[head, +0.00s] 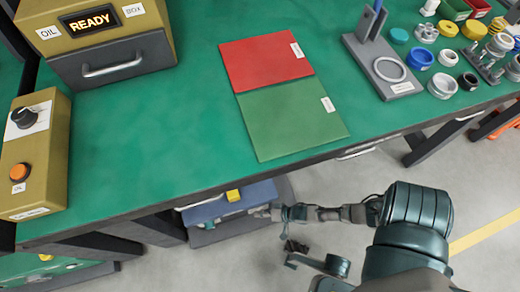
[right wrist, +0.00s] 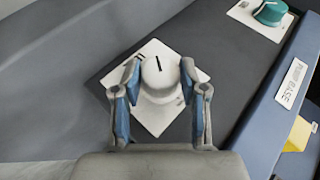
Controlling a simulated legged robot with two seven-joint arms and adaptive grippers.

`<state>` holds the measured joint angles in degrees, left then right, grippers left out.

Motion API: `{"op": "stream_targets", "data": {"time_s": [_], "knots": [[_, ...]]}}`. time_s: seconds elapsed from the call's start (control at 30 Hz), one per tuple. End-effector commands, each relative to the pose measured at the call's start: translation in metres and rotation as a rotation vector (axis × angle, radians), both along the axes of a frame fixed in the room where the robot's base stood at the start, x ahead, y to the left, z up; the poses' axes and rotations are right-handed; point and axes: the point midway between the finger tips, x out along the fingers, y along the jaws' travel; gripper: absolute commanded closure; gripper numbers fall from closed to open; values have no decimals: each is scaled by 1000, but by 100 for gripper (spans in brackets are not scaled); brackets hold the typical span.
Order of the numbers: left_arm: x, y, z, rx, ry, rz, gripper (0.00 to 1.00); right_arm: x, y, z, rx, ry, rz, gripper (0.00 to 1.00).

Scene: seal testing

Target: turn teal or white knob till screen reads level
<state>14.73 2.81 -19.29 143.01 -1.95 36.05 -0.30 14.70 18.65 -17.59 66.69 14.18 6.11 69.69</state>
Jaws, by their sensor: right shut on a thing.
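The white knob (right wrist: 160,75), with a dark line on its top, sits on a white plate in the right wrist view. My right gripper (right wrist: 160,85) is around it and shut on it, one finger on each side. It also shows in the head view (head: 268,212), reaching below the table edge to the blue pump base (head: 236,201). The teal knob (right wrist: 270,12) sits apart at the top right of the right wrist view. The screen (head: 88,21) on the olive box reads READY in orange. My left gripper is out of view.
The green table (head: 180,120) overhangs the pump base. A yellow part (right wrist: 300,134) is on the base's side, near the "PUMP BASE" label (right wrist: 291,82). On the table are an olive control box (head: 37,150), a red-and-green mat (head: 290,118) and several rings at right.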

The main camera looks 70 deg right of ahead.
Motion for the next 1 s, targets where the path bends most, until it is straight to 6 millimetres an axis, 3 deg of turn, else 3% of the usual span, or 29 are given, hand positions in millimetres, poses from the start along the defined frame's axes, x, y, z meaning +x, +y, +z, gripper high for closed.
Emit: {"op": "stream_targets", "data": {"time_s": [0.33, 0.37, 0.47, 0.8, 1.0], "knots": [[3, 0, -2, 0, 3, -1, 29, -3, 0, -3, 1, 9, 0, 92], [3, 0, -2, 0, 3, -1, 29, -3, 0, -3, 1, 9, 0, 55], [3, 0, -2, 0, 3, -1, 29, -3, 0, -3, 1, 8, 1, 33], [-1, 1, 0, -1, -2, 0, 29, -1, 0, 1, 1, 2, 1, 33], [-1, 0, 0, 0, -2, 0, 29, -2, 0, 22, 4, 1, 0, 33]]}}
